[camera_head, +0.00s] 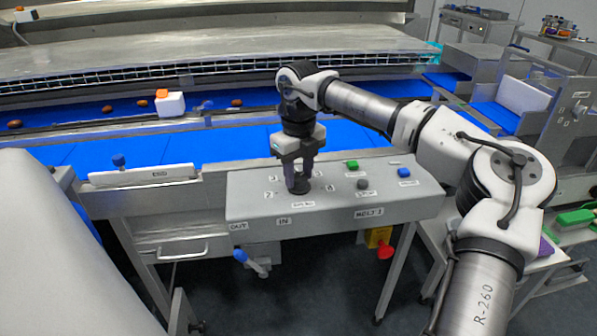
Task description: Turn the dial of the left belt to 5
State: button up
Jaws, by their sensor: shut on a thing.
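The control panel (250,207) is a grey sloped box in front of the blue belt (255,141). A dark dial (299,187) stands on its left part, with small printed numbers around it; a 2 and a 3 show to its left. My gripper (298,174) points straight down over the dial, with its fingers shut on the dial's knob. The fingers cover much of the dial, so I cannot tell which number it points to.
A red emergency knob (385,252) hangs below. Several brown dates and a white block (170,104) lie on the belt behind.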

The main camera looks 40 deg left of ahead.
aim_at(299, 176)
jog(key=o, duration=1)
jog(key=shift+r, duration=0.1)
notch_tip(299, 176, up, 14)
jog(key=shift+f+b, duration=0.1)
jog(key=shift+b, duration=0.35)
